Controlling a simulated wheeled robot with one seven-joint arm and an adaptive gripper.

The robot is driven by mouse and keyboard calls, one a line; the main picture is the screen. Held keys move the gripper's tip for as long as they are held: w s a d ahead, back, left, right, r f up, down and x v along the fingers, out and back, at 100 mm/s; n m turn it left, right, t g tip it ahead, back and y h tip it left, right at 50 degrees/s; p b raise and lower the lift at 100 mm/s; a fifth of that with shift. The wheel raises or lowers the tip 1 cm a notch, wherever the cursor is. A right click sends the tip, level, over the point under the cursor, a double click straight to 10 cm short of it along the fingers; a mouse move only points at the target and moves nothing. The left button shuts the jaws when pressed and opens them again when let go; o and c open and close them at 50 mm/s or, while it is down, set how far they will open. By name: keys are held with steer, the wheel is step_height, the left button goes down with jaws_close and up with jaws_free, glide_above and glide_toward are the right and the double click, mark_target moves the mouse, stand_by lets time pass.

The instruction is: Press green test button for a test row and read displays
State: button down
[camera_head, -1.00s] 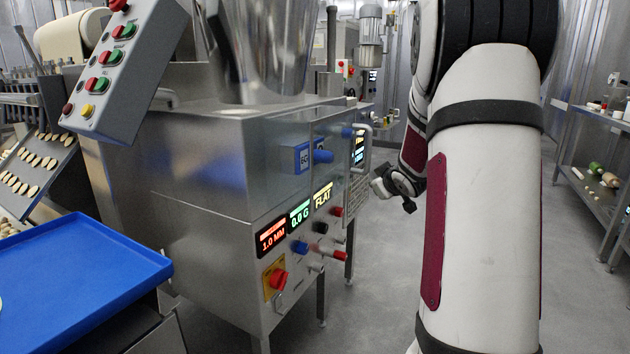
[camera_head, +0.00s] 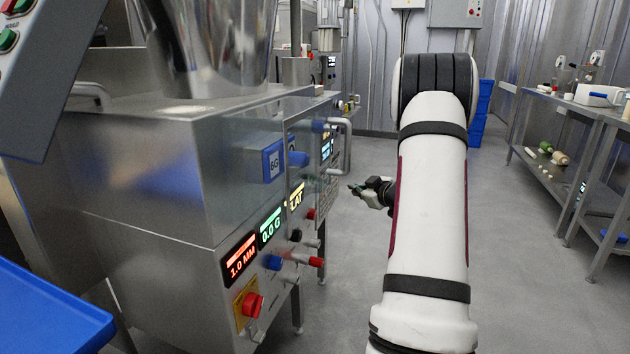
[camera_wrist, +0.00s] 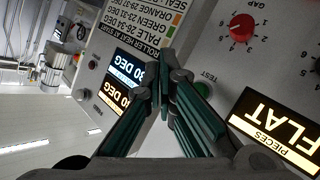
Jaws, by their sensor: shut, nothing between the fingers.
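My gripper (camera_head: 354,187) is shut and empty, close in front of the steel machine's control face, at right of it in the head view. In the wrist view its dark green fingers (camera_wrist: 166,62) point at the panel. The green button (camera_wrist: 202,89), beside the word TEST, is partly covered by a finger; I cannot tell if they touch. Displays on the panel are a 30 DEG white-blue one (camera_wrist: 126,66), a 30 DEG amber one (camera_wrist: 112,96) and FLAT under PIECES (camera_wrist: 282,128). In the head view, 1.0 MM (camera_head: 239,259) is red and 0.0 G (camera_head: 270,226) green.
A red GAP knob (camera_wrist: 241,27) is right of the fingers in the wrist view. A metal handle (camera_head: 345,145) and a red knob on yellow (camera_head: 251,305) stick out of the machine. A blue tray (camera_head: 50,315) is front left. Shelves (camera_head: 580,150) stand right, with open floor between.

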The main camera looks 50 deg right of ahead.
steer(key=w+a+b, duration=0.2)
steer(key=w+a, duration=0.1)
steer(key=w, duration=0.5)
steer(key=shift+a, duration=0.2)
steer(key=shift+w, duration=0.1)
stand_by(1.3)
steer(key=shift+w+a, duration=0.15)
steer(key=shift+w, duration=0.15)
steer(key=shift+w+a, duration=0.2)
steer(key=shift+w, duration=0.25)
stand_by(0.9)
steer(key=shift+s, duration=0.15)
steer(key=shift+s+d, duration=0.3)
steer(key=shift+s, duration=0.35)
steer(key=s, duration=0.1)
steer(key=s+d+p, duration=0.1)
steer(key=s, duration=0.1)
steer(key=s+d, duration=0.1)
steer(key=shift+s+p, duration=0.35)
